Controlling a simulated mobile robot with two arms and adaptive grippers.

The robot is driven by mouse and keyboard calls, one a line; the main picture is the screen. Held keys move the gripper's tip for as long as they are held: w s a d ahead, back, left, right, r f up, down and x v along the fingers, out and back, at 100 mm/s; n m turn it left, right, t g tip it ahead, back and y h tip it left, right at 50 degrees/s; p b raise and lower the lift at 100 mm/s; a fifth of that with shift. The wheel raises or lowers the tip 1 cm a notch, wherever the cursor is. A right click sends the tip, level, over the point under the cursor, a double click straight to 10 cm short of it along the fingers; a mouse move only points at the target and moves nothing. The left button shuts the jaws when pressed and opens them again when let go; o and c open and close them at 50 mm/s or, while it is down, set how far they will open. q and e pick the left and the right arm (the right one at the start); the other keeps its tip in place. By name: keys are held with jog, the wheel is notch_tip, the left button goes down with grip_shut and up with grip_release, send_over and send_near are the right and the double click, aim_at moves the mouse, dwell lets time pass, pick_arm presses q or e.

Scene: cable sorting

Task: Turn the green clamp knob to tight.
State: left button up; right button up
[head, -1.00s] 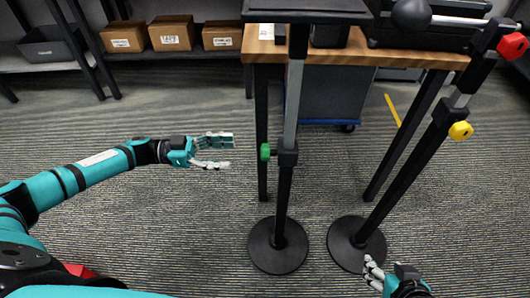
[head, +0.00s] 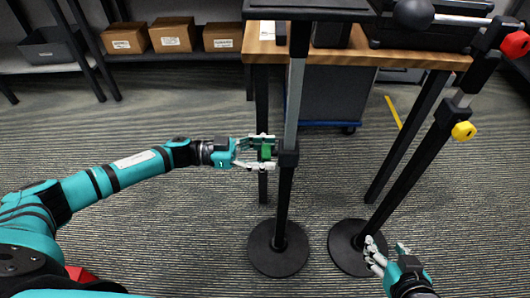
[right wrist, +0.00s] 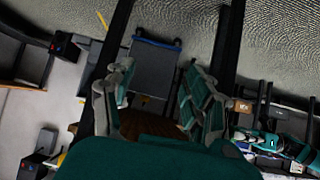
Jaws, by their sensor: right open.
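The green clamp knob (head: 266,152) sits on the left side of the clamp collar on the left black stand (head: 283,195). My left gripper (head: 262,151) reaches it from the left, with one finger above the knob and one below. The fingers look open, with a gap to the knob; whether either touches it I cannot tell. My right gripper (head: 386,246) is low at the right, by the base of the other stand. It is open and empty, and its fingers also show apart in the right wrist view (right wrist: 160,95).
The right stand (head: 400,178) leans and carries a yellow knob (head: 463,131) and a red knob (head: 515,44). A wooden-topped table (head: 345,52) stands behind both stands, with a blue-grey cart (head: 325,98) under it. The floor to the left is clear.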

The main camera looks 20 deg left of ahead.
pick_arm(q)
jog(key=c, duration=1)
